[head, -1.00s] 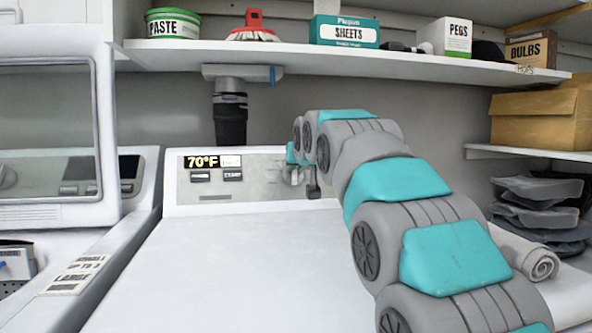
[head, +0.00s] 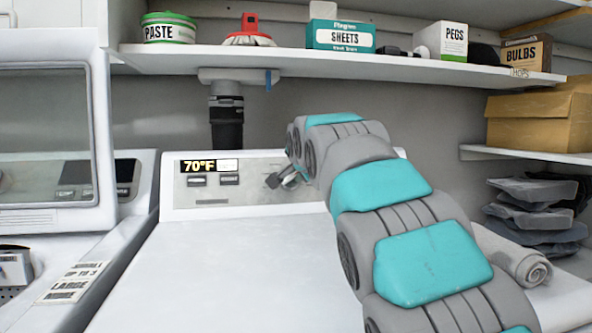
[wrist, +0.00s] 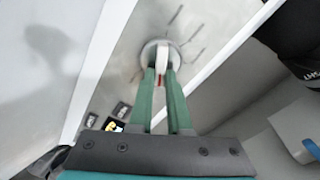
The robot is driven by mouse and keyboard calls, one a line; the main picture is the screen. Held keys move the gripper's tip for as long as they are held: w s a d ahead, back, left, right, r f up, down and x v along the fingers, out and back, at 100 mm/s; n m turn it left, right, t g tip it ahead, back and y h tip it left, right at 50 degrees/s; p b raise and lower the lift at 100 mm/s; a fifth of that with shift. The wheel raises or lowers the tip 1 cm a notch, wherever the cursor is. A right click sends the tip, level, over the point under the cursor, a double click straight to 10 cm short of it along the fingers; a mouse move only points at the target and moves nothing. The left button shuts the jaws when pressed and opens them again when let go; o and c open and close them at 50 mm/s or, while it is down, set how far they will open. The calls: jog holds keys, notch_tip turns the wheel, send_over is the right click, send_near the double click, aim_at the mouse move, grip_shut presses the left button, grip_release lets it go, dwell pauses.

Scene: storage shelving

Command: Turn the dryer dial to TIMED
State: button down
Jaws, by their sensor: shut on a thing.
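The dryer dial (wrist: 147,53) is round and grey with a pale raised grip and a red mark, seen in the wrist view. My gripper (wrist: 162,76) has its two green fingers on either side of the grip, shut on it. Several dark tick marks fan out on the panel around the dial; their wording cannot be read. In the head view my gripper (head: 286,179) is at the right part of the dryer's control panel (head: 240,199), and it and my arm largely hide the dial. The panel's display reads 70°F (head: 199,166).
The dryer's white top (head: 220,270) is clear. A shelf (head: 300,61) with a paste tub, brush and boxes runs above the panel. A washer (head: 60,215) stands left. A rolled towel (head: 525,262) and folded dark cloths (head: 535,215) are right.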

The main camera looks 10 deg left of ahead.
jog(key=m, duration=0.5)
jog(key=shift+d+f+m, duration=0.15)
jog(key=shift+f+m, duration=0.1)
jog(key=shift+m, duration=0.15)
jog(key=shift+s+f+m, duration=0.15)
jog(key=shift+m, duration=2.05)
jog(key=shift+g, duration=0.3)
jog(key=c, duration=0.9)
grip_release()
jog(key=shift+o, duration=0.2)
jog(key=shift+s, duration=0.1)
jog(key=v, duration=0.7)
jog(key=shift+s+r+b, duration=0.2)
jog(key=shift+s+b, duration=0.05)
jog(key=shift+b, duration=0.2)
